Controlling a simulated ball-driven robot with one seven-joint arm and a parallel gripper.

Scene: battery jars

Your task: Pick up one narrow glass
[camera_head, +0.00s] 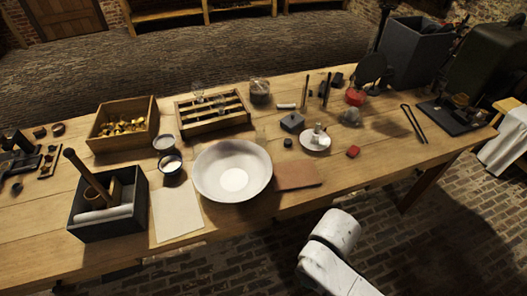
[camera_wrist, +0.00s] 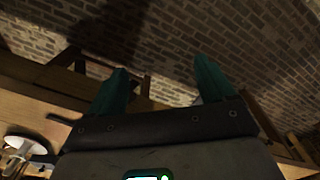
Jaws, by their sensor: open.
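Two small clear glass shapes stand at the slotted wooden rack near the back middle of the table in the head view: one glass (camera_head: 198,91) at its far edge and another glass (camera_head: 220,102) over its slots. They are faint and small, so their exact shape is hard to tell. The wooden rack (camera_head: 214,125) has dark slots. My gripper (camera_wrist: 158,80) shows in the wrist view with two teal fingers spread wide and nothing between them. It faces brick floor and table-frame timbers, away from the glasses. In the head view my white arm is in front of the table; the fingers are not visible there.
A white bowl (camera_head: 212,174), a dark box (camera_head: 82,226) with a tall handle, and a wooden box of brass pieces (camera_head: 101,141) surround the rack. A glass jar (camera_head: 260,95) stands right of it. A white plate (camera_head: 320,146) holds small items. The front right tabletop is mostly clear.

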